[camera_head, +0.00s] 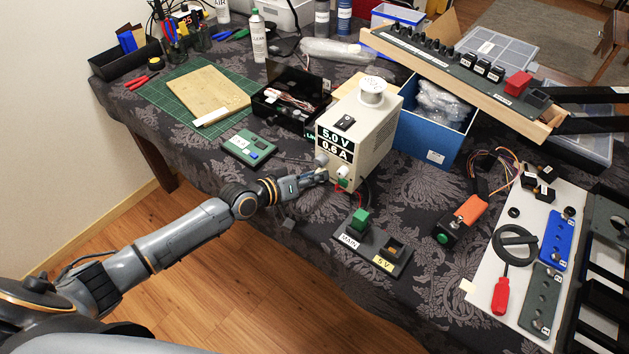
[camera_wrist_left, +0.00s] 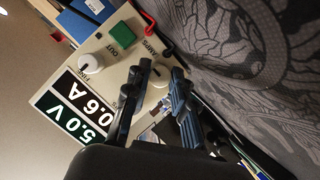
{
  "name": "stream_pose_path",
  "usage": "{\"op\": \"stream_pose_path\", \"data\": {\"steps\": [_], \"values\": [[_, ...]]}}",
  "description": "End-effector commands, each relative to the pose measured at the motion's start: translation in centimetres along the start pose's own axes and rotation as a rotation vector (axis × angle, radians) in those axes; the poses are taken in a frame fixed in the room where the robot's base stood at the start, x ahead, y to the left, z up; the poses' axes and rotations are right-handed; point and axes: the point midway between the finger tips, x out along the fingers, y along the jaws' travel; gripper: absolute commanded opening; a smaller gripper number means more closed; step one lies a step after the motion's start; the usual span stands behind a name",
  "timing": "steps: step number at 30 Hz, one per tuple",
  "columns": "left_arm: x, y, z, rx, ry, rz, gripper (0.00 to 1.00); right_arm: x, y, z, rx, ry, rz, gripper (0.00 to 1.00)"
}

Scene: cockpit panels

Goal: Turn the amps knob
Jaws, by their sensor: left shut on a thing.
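The cream power supply (camera_head: 369,126) stands on the table; its display reads 5.0 V and 0.6 A. In the left wrist view, the white amps knob (camera_wrist_left: 160,76) sits beside its AMPS label on the panel (camera_wrist_left: 112,80). My left gripper (camera_wrist_left: 160,72) is shut on this knob, with one dark finger on each side of it. In the head view, my left gripper (camera_head: 322,174) is at the lower front of the supply and partly covers the controls. My right gripper is not in view.
A MAIN and 5V switch box (camera_head: 372,248) lies in front of the supply. A green circuit board (camera_head: 249,149) lies to the left, near an open black case (camera_head: 290,97). A blue bin (camera_head: 433,129) stands behind right. A red screwdriver (camera_head: 500,296) lies on a white panel.

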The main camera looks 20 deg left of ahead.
Motion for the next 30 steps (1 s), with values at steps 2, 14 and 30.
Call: {"op": "stream_pose_path", "data": {"steps": [2,14,30], "values": [[0.0,-0.1,0.1,-0.007,-0.001,0.002,0.00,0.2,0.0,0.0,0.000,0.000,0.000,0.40],[0.0,0.0,0.0,-0.008,-0.001,0.003,0.28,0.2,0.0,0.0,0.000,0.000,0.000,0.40],[-1.2,-0.1,0.0,-0.007,-0.001,0.002,0.47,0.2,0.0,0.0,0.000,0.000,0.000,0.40]]}}
